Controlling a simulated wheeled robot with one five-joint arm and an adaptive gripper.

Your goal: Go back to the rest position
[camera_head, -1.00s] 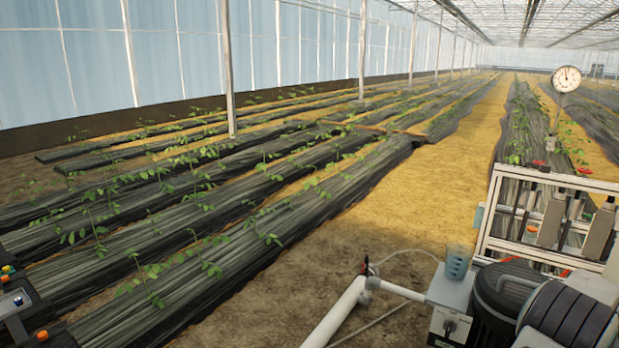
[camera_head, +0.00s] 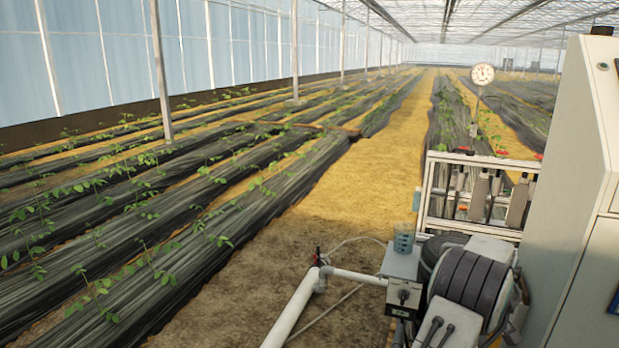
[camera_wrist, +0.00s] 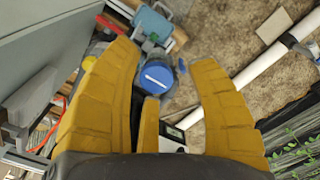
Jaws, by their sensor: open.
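My gripper (camera_wrist: 165,85) shows in the wrist view with its yellow fingers spread apart, open and with nothing between them. Past the fingertips is a blue round cap (camera_wrist: 157,76) with a white bar, lower than the fingers and apart from them as far as I can tell. In the head view my gripper does not show.
A pale cabinet (camera_head: 585,190) stands close on the right. A white pipe (camera_head: 292,312) runs low across the front. A rack (camera_head: 480,190) and a round gauge (camera_head: 482,75) stand behind the skid. Dark plant rows (camera_head: 190,250) fill the left; the yellow aisle (camera_head: 370,160) is clear.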

